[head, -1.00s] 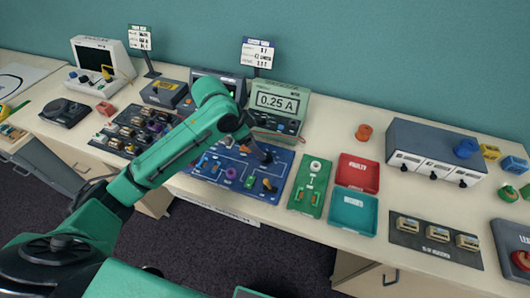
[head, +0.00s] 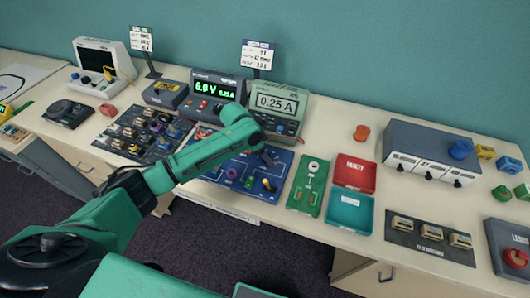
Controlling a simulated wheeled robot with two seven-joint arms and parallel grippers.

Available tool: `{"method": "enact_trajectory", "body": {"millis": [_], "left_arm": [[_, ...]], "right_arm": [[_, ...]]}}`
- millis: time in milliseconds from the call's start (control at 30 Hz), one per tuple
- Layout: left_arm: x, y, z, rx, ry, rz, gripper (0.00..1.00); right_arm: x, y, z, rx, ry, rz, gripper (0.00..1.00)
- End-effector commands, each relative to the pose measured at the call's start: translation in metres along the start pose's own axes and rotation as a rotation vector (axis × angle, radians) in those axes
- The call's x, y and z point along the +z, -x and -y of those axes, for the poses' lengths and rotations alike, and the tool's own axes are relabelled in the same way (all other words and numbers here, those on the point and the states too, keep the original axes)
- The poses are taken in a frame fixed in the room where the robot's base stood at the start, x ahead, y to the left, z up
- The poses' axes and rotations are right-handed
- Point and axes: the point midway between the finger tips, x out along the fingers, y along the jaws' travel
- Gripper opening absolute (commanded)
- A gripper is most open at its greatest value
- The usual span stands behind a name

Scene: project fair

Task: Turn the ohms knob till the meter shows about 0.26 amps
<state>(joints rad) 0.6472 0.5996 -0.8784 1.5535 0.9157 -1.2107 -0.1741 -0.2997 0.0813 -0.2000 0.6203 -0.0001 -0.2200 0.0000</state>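The meter (head: 278,103) stands at the back of the table, and its screen reads 0.25 A. The blue circuit board (head: 215,170) lies in front of it, carrying several small coloured parts. My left arm reaches in from the left across the board. My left gripper (head: 268,156) is a small dark shape low over the board's upper right part. I cannot make out its fingers or what they touch. The ohms knob cannot be told apart; it may be hidden by the gripper or arm. My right gripper is not in view.
A power supply (head: 214,92) showing 6.0 V and 0.25 A stands left of the meter. A green board (head: 308,187), red tray (head: 354,173) and teal tray (head: 351,211) lie right of the blue board. A dark parts tray (head: 142,133) lies to the left.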

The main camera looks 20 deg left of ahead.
Motion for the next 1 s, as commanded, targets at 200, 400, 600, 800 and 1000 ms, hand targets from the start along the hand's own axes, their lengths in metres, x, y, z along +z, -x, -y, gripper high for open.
{"method": "enact_trajectory", "body": {"millis": [200, 400, 600, 800, 1000], "left_arm": [[0.000, 0.000, 0.000, 0.000, 0.000, 0.000, 0.60], [0.000, 0.000, 0.000, 0.000, 0.000, 0.000, 0.00], [-0.002, 0.004, -0.002, -0.029, 0.077, 0.002, 0.00], [-0.001, 0.000, -0.001, -0.040, 0.100, -0.001, 0.00], [-0.001, 0.000, -0.001, -0.040, 0.099, -0.002, 0.71]], "right_arm": [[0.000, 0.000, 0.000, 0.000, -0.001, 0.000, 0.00], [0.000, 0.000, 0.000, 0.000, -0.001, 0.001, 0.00], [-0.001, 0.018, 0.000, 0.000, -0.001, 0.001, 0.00], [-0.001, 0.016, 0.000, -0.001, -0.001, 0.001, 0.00], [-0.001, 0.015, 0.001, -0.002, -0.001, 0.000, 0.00]]}}
